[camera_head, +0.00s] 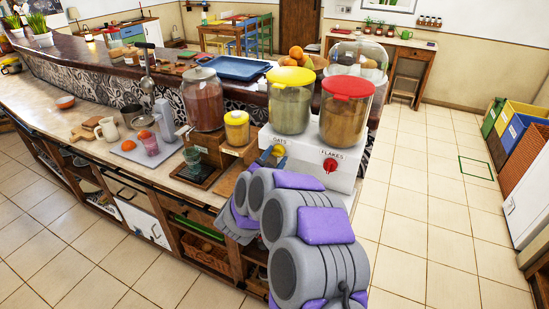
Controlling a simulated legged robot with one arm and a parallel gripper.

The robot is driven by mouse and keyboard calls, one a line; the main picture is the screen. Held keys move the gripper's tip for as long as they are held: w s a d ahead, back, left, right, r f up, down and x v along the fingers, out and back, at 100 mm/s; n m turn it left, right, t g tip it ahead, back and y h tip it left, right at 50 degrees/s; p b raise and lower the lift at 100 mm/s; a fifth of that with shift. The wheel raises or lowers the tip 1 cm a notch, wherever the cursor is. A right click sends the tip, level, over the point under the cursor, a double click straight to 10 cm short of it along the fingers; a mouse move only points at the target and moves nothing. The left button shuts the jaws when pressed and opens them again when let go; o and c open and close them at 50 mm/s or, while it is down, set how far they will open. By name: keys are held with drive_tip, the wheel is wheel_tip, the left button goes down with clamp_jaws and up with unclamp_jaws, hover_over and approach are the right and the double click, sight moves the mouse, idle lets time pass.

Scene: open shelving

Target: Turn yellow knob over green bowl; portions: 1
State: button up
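A white dispenser base (312,157) stands at the near right end of the counter. Its left canister (290,103) has a yellow lid above the label OATS, and its right canister (345,115) has a red lid above FLAKES. The yellow knob (279,151) is on the front under OATS, partly covered. The red knob (330,165) is under FLAKES. My grey and purple arm reaches up from the bottom to just below the yellow knob. My gripper's fingers cannot be made out there, nor whether they touch the knob. I see no green bowl; the area under the yellow knob is hidden behind my arm.
A white mug (108,130) stands farther left. The tiled floor on the right is clear.

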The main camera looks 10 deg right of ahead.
drive_tip(key=o, duration=0.3)
drive_tip(key=shift+r, duration=0.2)
drive_tip(key=shift+s+a, duration=0.4)
drive_tip(key=shift+s, duration=0.05)
drive_tip(key=v, duration=0.5)
drive_tip(key=p+v, duration=0.1)
drive_tip(key=v, duration=0.5)
drive_tip(key=p+v, duration=0.1)
drive_tip(key=v, duration=0.4)
drive_tip(key=shift+s+a+f, duration=0.1)
drive_tip(key=shift+f, duration=0.3)
